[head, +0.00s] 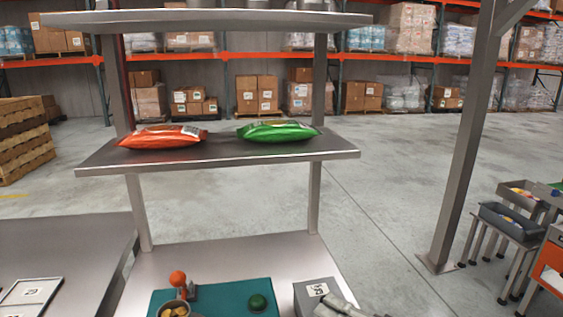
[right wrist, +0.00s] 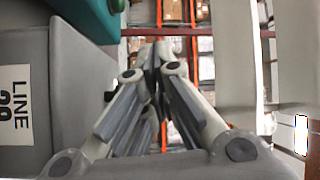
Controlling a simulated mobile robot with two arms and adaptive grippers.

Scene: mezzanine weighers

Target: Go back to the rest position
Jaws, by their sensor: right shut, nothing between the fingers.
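My right gripper (head: 333,302) shows at the bottom edge of the head view, just beside a grey box (head: 303,291) with a white number label. In the right wrist view its fingers (right wrist: 152,62) meet at the tips and hold nothing. The same grey box, labelled LINE, fills the left of that view (right wrist: 80,100); I cannot tell whether the gripper touches it. My left gripper is not in view.
Above, a shelf (head: 215,158) holds orange (head: 162,137) and green (head: 277,131) bags. A post (head: 465,130) stands right.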

